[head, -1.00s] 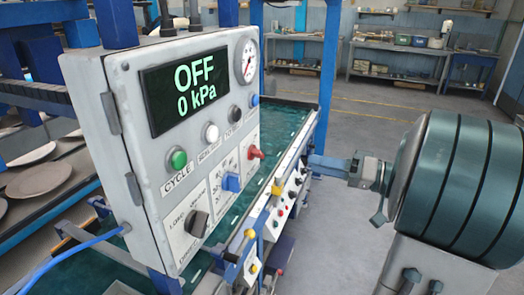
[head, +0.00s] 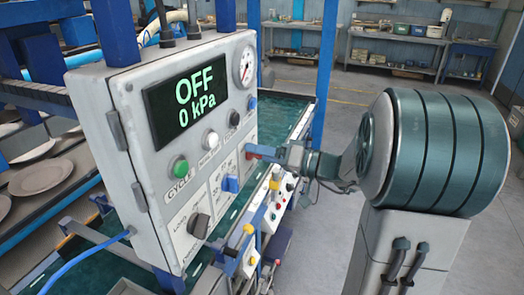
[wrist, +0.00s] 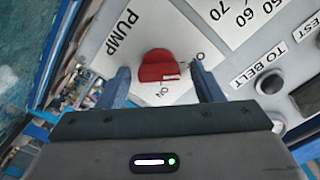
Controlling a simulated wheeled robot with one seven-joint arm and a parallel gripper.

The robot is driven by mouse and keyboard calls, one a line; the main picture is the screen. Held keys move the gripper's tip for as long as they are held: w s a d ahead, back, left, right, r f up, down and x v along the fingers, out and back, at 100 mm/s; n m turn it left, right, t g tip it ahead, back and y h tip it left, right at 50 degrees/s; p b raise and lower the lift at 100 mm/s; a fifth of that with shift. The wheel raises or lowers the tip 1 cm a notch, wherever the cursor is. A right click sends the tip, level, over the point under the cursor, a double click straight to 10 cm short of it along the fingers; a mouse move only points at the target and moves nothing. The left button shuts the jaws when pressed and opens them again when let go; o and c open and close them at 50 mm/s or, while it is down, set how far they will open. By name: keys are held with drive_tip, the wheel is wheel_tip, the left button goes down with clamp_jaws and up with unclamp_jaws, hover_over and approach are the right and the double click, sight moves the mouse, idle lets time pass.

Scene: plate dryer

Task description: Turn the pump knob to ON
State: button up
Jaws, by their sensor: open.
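The red pump knob (wrist: 159,66) sits on a white plate lettered PUMP on the control box (head: 90,90). In the wrist view an ON mark is just below the knob and another mark, partly hidden, is at its right. My gripper (wrist: 161,70) is open, with one blue finger on each side of the knob. In the head view my gripper (head: 264,153) is at the box face and partly covers the knob (head: 249,151). The display (head: 187,101) reads OFF, 0 kPa.
A green CYCLE button (head: 180,168), a blue knob (head: 230,184) and a black knob (head: 199,225) are on the same face. A round gauge (head: 244,67) is at its top right. A blue post (head: 327,70) stands behind my gripper. Open floor lies to the right.

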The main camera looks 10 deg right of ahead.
drive_tip(key=c, duration=1)
drive_tip(key=shift+f+m+b, duration=0.1)
drive_tip(key=shift+m+b, duration=0.2)
drive_tip(key=shift+b, duration=0.05)
drive_tip(key=shift+f+m+b, duration=0.15)
drive_tip(key=shift+m+b, duration=0.25)
drive_tip(key=shift+m, duration=3.9)
drive_tip(key=shift+f+m+b, duration=0.15)
drive_tip(key=shift+m+b, duration=0.2)
drive_tip(key=shift+m, duration=3.95)
